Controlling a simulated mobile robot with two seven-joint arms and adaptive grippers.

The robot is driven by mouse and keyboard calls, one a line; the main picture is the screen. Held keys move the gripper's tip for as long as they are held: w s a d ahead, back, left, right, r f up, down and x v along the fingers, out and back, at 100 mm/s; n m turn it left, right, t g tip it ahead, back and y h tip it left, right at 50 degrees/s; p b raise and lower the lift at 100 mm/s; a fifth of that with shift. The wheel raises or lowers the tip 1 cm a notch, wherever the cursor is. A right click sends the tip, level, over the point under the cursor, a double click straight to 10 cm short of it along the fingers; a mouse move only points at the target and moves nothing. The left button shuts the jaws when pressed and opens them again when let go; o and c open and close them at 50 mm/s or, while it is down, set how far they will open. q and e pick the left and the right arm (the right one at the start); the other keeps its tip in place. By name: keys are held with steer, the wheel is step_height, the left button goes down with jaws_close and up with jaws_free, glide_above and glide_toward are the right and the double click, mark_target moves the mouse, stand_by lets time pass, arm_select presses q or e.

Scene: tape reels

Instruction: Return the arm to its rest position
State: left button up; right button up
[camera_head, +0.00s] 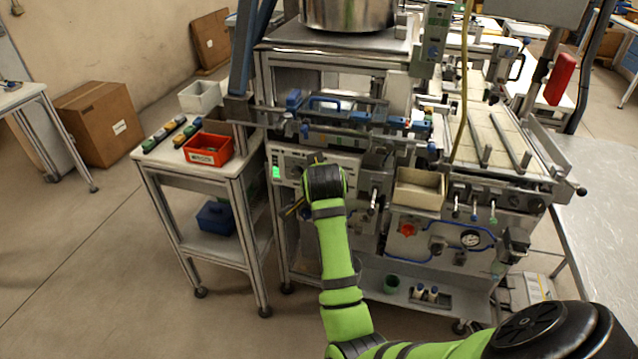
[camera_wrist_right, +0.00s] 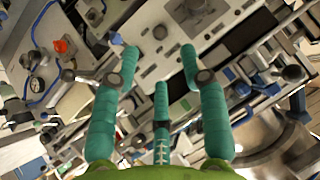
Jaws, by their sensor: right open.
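My right arm (camera_head: 335,245), green with dark bands, comes in from the lower right in the head view. It reaches up to the front of the machine (camera_head: 365,165), and its wrist hides most of the hand there. In the right wrist view my right gripper (camera_wrist_right: 160,64) has its teal fingers spread apart, with nothing between them. The fingers point at the machine's light front panel (camera_wrist_right: 205,35); whether they touch it I cannot tell. My left gripper is not in view.
Left of the arm stands a small cart (camera_head: 190,170) with a red bin (camera_head: 208,149), a white bin (camera_head: 200,97) and a blue bin (camera_head: 216,217) below. An open tan box (camera_head: 419,190) and projecting knobs are right of the wrist. The floor at left front is clear.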

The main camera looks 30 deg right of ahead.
steer(key=shift+s+a+r, duration=0.3)
steer(key=shift+s+r, duration=0.05)
steer(key=shift+s, duration=0.05)
